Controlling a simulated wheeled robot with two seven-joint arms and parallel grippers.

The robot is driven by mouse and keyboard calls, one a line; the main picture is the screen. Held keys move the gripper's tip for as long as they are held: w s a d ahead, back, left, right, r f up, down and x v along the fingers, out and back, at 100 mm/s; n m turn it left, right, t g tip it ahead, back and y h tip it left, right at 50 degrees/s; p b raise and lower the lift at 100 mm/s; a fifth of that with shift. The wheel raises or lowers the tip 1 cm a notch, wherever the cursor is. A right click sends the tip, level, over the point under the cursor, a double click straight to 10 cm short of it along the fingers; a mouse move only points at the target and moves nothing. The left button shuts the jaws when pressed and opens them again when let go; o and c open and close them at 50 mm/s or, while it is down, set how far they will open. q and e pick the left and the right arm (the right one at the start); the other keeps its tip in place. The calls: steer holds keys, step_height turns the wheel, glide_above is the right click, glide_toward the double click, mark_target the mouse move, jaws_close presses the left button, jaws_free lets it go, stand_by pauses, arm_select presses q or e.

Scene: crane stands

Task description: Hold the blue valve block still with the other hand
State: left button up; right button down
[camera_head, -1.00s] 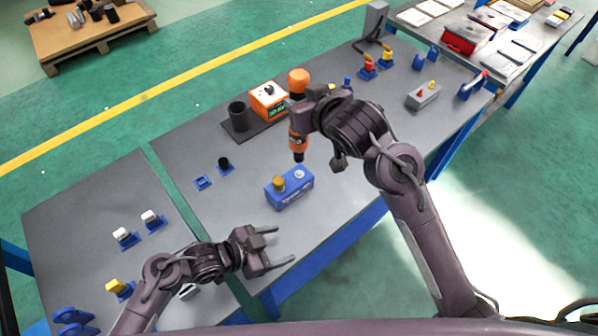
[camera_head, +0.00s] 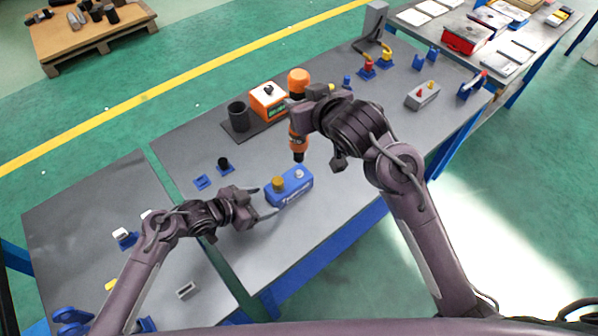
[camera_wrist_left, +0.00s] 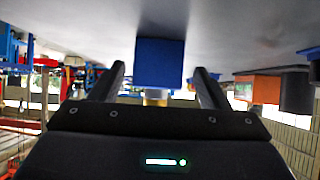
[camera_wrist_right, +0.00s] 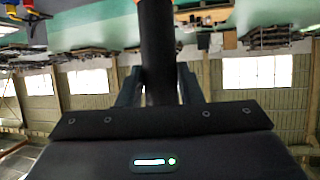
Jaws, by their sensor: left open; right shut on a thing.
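The blue valve block (camera_head: 292,190) stands on the grey bench, with a brass-coloured fitting (camera_head: 278,183) and a pale round fitting on top. My left gripper (camera_head: 267,201) is open at the block's left end, with one finger towards each side. In the left wrist view the block (camera_wrist_left: 159,62) shows between the spread fingers, with gaps on both sides. My right gripper (camera_head: 305,112) is shut on an orange and black power tool (camera_head: 298,80), held upright with its tip near the block's far side. In the right wrist view the dark grip (camera_wrist_right: 157,50) fills the jaws.
An orange box (camera_head: 268,101) and a dark cup (camera_head: 239,116) on a dark mat stand behind the block. Small blue holders, one with a black knob (camera_head: 224,164), lie to the left. A grey block (camera_head: 422,95) stands right. The bench in front of the valve block is clear.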

mark_target(270, 199)
arm_select(q)
steer(key=shift+x, duration=2)
steer(key=c, duration=1)
